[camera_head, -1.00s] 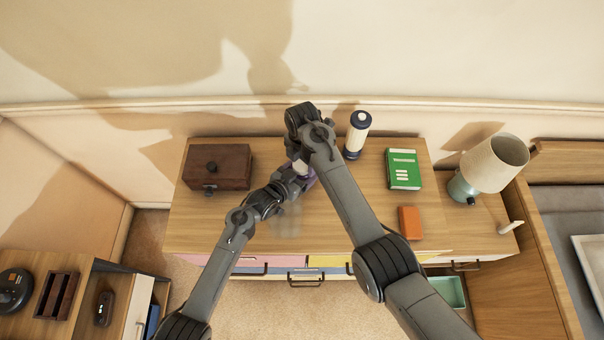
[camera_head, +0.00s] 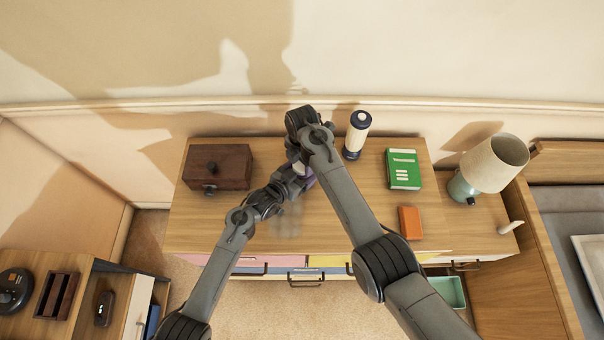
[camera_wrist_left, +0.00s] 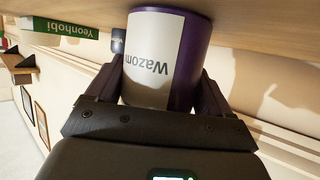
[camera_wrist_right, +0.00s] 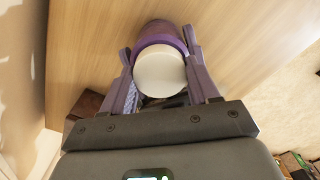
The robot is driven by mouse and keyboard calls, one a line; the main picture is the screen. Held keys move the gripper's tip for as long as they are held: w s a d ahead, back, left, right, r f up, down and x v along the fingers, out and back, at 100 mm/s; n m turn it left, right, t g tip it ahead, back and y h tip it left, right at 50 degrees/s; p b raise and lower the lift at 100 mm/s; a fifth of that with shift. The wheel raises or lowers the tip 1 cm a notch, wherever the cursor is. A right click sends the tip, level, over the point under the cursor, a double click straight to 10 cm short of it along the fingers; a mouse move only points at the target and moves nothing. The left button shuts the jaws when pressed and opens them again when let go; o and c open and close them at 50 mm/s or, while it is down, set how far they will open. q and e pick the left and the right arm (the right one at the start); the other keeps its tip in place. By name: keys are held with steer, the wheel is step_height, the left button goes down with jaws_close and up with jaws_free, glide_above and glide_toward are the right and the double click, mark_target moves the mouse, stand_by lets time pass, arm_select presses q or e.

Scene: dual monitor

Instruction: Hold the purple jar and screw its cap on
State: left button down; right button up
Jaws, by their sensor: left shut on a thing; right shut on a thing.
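The purple jar (camera_wrist_left: 187,58) has a white label reading "Wazom". In the left wrist view my left gripper (camera_wrist_left: 165,95) is shut around its sides. In the right wrist view a white cap (camera_wrist_right: 160,72) sits at the jar's top end, with the purple jar body (camera_wrist_right: 160,35) behind it. My right gripper (camera_wrist_right: 165,85) has its fingers on both sides of the cap, shut on it. In the head view only a bit of purple (camera_head: 309,182) shows between the arms; the grippers hide the rest. I cannot tell how tightly the cap is seated.
On the wooden dresser (camera_head: 340,225) stand a dark wooden box (camera_head: 222,167) at left, a cream-and-navy cylinder (camera_head: 357,135), a green book (camera_head: 403,169), an orange box (camera_head: 410,223) and a lamp (camera_head: 490,165) at right. The dresser's front middle is clear.

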steer(key=m, duration=0.6)
steer(key=o, duration=1.2)
steer(key=shift+c, duration=0.2)
steer(key=shift+r, duration=2.25)
steer(key=shift+c, duration=0.4)
